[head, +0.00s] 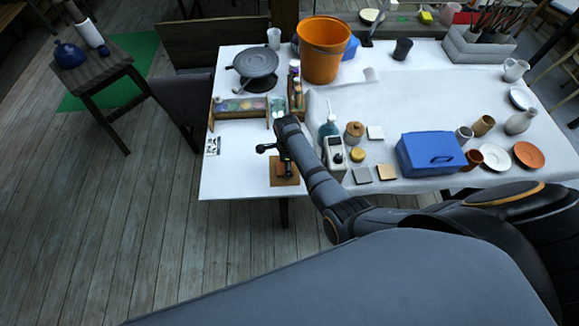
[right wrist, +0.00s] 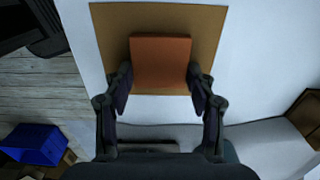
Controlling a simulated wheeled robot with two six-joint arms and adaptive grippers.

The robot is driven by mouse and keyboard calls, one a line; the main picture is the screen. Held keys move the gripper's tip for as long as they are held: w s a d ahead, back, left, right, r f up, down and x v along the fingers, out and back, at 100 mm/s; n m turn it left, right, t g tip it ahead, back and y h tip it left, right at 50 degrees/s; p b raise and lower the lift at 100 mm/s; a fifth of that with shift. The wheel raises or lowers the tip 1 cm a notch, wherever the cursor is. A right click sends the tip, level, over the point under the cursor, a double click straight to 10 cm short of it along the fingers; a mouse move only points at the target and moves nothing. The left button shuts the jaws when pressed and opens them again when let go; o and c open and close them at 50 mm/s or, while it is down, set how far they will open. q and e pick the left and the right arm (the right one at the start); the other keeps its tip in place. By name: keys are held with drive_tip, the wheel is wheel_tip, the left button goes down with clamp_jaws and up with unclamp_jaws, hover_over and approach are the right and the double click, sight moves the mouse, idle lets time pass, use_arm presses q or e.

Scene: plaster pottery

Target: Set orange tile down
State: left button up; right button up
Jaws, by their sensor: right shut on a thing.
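The orange tile (right wrist: 160,62) is between the fingers of my right gripper (right wrist: 160,84) in the right wrist view. The gripper is shut on its near end, one finger at each side. A square brown board (right wrist: 112,32) lies under the tile on the white table, and its edges show around the tile. In the head view my right gripper (head: 283,160) is over this brown board (head: 291,181) near the table's front left edge. I cannot tell whether the tile touches the board. My left gripper is not in view.
A wooden paint box (head: 240,115) lies behind the gripper. A white device (head: 335,158), several small square tiles and a blue case (head: 430,154) stand to the right. A large orange bucket (head: 324,50) is at the back. The table left of the board is mostly clear.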

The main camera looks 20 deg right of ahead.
drive_tip(key=shift+d, duration=0.1)
drive_tip(key=shift+s+r, duration=0.15)
drive_tip(key=shift+a, duration=0.2)
drive_tip(key=o, duration=0.7)
drive_tip(key=shift+a, duration=0.1)
drive_tip(key=shift+o, duration=1.4)
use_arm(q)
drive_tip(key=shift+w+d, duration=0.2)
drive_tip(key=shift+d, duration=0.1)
use_arm(e)
drive_tip(key=shift+o, duration=1.2)
drive_tip(key=shift+f, duration=0.2)
drive_tip(key=shift+r, duration=0.6)
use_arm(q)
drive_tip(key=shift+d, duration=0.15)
use_arm(e)
wheel_tip(320, 180, up, 11)
